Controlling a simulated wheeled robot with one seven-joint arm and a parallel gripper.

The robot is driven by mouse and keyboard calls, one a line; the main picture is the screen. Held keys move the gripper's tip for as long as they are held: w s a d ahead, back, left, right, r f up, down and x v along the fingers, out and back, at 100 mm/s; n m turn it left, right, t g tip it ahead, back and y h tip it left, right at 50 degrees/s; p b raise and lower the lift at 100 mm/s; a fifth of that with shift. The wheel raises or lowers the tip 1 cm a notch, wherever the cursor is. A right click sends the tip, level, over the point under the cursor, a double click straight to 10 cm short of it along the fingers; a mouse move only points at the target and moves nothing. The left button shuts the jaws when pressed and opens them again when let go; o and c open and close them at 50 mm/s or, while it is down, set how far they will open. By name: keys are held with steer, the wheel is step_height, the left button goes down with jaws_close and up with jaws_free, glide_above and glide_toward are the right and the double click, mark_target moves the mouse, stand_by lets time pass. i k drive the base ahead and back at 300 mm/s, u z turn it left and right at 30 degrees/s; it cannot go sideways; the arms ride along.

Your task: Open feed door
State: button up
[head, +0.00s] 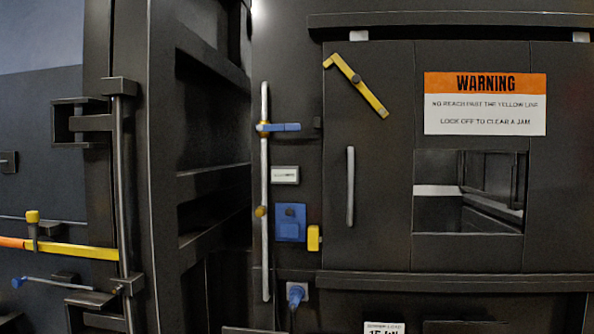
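The feed door (380,225) appears to be the wide dark panel at the right, under a top rail (450,19) and above a lower ledge (450,283). A grey vertical handle (350,186) stands on its left part. A yellow bar (360,88) with a dark pivot lies diagonally across its upper left, its hooked end up and to the left. A window (468,191) shows a dark interior. A blue box (291,222) and a yellow block (314,238) sit beside the door's left edge. The door looks shut. My gripper is not in view.
A vertical grey rod (265,190) with a blue lever (279,127) runs left of the door. A blue plug-like knob (296,293) is below. A warning sign (485,104) is above the window. A dark ribbed frame (210,150) and a yellow-orange bar (70,250) are left.

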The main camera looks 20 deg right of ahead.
mark_target(441, 110)
steer(key=z, duration=0.3)
steer(key=i, duration=0.8)
steer(key=z, duration=0.6)
